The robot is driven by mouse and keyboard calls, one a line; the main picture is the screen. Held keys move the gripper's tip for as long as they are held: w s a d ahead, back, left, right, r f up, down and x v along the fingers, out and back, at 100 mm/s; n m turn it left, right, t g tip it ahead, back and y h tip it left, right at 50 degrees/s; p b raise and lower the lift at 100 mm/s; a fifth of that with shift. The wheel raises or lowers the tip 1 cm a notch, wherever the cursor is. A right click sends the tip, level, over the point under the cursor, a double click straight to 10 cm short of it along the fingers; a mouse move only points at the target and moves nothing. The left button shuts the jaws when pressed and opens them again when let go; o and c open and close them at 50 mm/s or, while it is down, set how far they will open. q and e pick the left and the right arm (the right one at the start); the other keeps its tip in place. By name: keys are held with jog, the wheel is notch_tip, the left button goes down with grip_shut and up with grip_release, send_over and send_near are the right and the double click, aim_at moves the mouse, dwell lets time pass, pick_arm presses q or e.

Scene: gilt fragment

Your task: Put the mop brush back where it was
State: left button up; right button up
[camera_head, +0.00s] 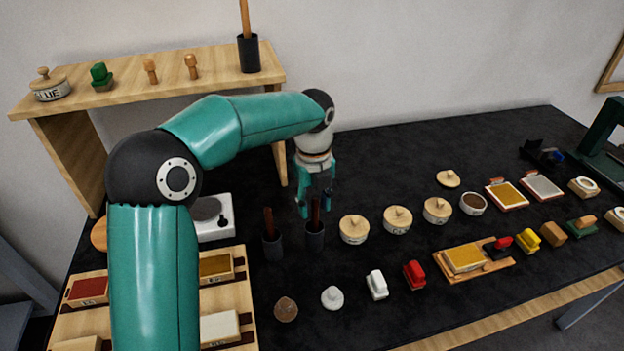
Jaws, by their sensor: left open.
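My left gripper (315,202) is open and points down over a dark cup (315,238). A brown brush handle (315,212) stands upright in that cup, between or just behind my fingertips; I cannot tell whether they touch it. A second dark cup (272,247) beside it on the left holds another brown handle (268,222). A third dark cup (249,56) on the wooden shelf holds a taller, lighter handle (244,18). The bristles are hidden inside the cups, so I cannot tell which one is the mop brush. My right gripper is not in view.
Lidded wooden pots (354,230) stand close to the right of the gripper. Small knobs and stamps line the front of the black tabletop (400,160). A white scale (216,222) and a wooden rack (240,295) are partly behind my left arm. The back middle is clear.

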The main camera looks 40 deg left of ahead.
pick_arm(q)
notch_tip(320, 180, up, 8)
jog(key=shift+f, duration=0.15)
jog(key=shift+s, duration=0.1)
dwell(0.5)
